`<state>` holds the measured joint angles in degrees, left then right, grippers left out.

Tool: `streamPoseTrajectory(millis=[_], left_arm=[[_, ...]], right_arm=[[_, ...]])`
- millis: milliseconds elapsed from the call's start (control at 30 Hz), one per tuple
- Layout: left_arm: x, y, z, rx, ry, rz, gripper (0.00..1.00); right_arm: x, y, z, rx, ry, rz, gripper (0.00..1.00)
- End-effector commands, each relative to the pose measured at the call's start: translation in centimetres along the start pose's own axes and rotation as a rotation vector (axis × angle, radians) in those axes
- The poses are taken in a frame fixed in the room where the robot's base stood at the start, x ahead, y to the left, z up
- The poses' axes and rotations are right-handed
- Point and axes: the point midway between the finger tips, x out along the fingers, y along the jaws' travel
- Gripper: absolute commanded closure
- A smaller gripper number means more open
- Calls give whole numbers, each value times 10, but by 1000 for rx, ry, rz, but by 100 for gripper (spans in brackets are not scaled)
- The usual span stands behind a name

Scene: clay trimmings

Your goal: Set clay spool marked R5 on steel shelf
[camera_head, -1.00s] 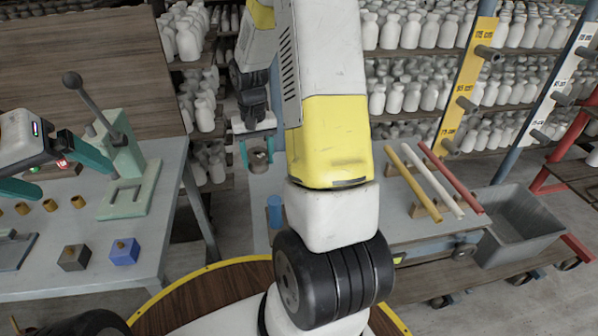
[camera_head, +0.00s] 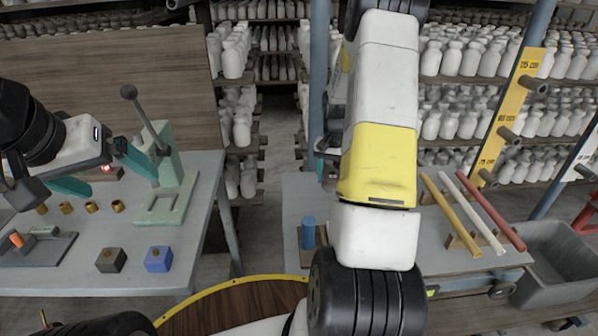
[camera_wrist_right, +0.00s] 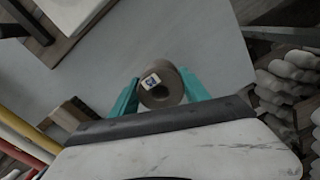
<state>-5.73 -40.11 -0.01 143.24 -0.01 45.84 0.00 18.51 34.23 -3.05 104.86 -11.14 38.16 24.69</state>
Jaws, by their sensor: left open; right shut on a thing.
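The clay spool (camera_wrist_right: 174,86) is a grey-brown ring with a small white and blue tag; I cannot read the mark. My right gripper (camera_wrist_right: 160,93) is shut on it, with one teal finger on each side. In the right wrist view the spool is seen against a plain grey surface (camera_wrist_right: 195,35); I cannot tell the gap between them. In the head view the spool and right gripper are hidden behind my right arm. My left gripper (camera_head: 101,172) is open and empty above the left bench. I cannot tell which surface is the steel shelf.
The left bench (camera_head: 205,235) holds a green press (camera_head: 166,195), a dark block (camera_head: 111,261) and a blue block (camera_head: 158,260). The right bench (camera_head: 450,262) holds a blue cylinder (camera_head: 308,233) and coloured rods (camera_head: 472,212). Racks of white bottles stand behind.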

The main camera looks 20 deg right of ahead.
Motion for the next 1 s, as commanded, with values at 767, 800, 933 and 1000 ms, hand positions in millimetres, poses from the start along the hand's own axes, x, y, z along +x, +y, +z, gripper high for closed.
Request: streamPoseTrajectory(millis=[767, 800, 933, 1000], left_arm=[[0, 0, 0, 0, 0, 0, 7], [0, 0, 0, 0, 0, 0, 7], [0, 0, 0, 0, 0, 0, 7], [0, 0, 0, 0, 0, 0, 7]], right_arm=[[41, -71, -6, -1, 0, -1, 99], [42, -71, -6, -1, 1, -1, 99], [41, -71, -6, -1, 1, -1, 99], [42, -71, -6, -1, 1, -1, 99]])
